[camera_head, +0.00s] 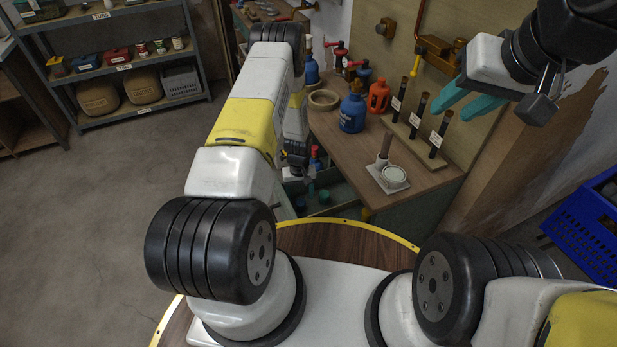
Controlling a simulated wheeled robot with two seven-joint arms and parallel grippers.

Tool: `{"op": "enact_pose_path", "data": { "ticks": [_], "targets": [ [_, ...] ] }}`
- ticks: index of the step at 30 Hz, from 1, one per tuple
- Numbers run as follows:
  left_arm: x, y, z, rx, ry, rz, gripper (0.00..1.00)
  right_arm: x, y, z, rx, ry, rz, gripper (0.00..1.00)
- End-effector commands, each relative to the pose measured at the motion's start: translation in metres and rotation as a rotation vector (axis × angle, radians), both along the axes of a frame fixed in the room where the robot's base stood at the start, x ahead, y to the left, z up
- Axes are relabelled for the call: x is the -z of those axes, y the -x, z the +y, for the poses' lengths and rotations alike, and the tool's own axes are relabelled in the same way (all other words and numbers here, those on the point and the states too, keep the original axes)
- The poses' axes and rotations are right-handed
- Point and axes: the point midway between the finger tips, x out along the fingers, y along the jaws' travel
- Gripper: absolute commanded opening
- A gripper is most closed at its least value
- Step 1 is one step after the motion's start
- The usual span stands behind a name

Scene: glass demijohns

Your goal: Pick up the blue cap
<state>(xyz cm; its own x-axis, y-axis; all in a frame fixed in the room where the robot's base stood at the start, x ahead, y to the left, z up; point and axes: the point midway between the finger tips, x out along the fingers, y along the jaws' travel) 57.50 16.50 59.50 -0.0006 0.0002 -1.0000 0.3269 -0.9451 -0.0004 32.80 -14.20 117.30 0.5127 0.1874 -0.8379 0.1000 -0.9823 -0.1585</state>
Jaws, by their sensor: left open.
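I cannot pick out a separate blue cap for certain at this size. My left arm reaches up and folds down in front of the table's left side. My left gripper (299,172) is small and partly hidden at the table's front left edge, open, with nothing visible in it. My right gripper (447,115) has two teal fingers spread apart, open and empty, above the right part of the table.
On the wooden table (335,140) are an orange jug (378,97), a wooden ring (323,99), a rack of dark tubes (417,116) and a white dish (394,177). A blue crate (585,235) stands right. The left floor is clear.

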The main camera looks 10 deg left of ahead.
Motion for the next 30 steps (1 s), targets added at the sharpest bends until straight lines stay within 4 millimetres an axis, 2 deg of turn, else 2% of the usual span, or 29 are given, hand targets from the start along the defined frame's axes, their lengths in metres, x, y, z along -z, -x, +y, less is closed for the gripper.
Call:
{"op": "enact_pose_path", "data": {
  "ticks": [6,9,17,20,27,30],
  "targets": [
    [0.034,0.001,0.0,0.0,0.0,0.001,0.62,0.0,0.0,0.0,0.0,0.0,0.0,0.36],
    [0.043,0.0,0.0,0.0,0.0,0.0,0.62,0.0,0.0,0.0,0.0,0.0,0.0,0.36],
    [0.047,0.0,0.0,0.0,0.001,-0.001,0.62,0.0,0.0,0.0,0.0,0.0,0.0,0.36],
    [0.046,0.0,0.0,0.0,0.0,0.0,0.47,0.0,0.0,0.0,0.0,0.0,0.0,0.36],
    [0.046,0.0,0.0,0.0,0.0,0.0,0.0,0.0,0.0,0.0,0.0,0.0,0.0,0.36],
    [0.046,0.0,0.0,0.0,0.0,0.0,0.0,0.0,0.0,0.0,0.0,0.0,0.0,0.36]
  ]
}}
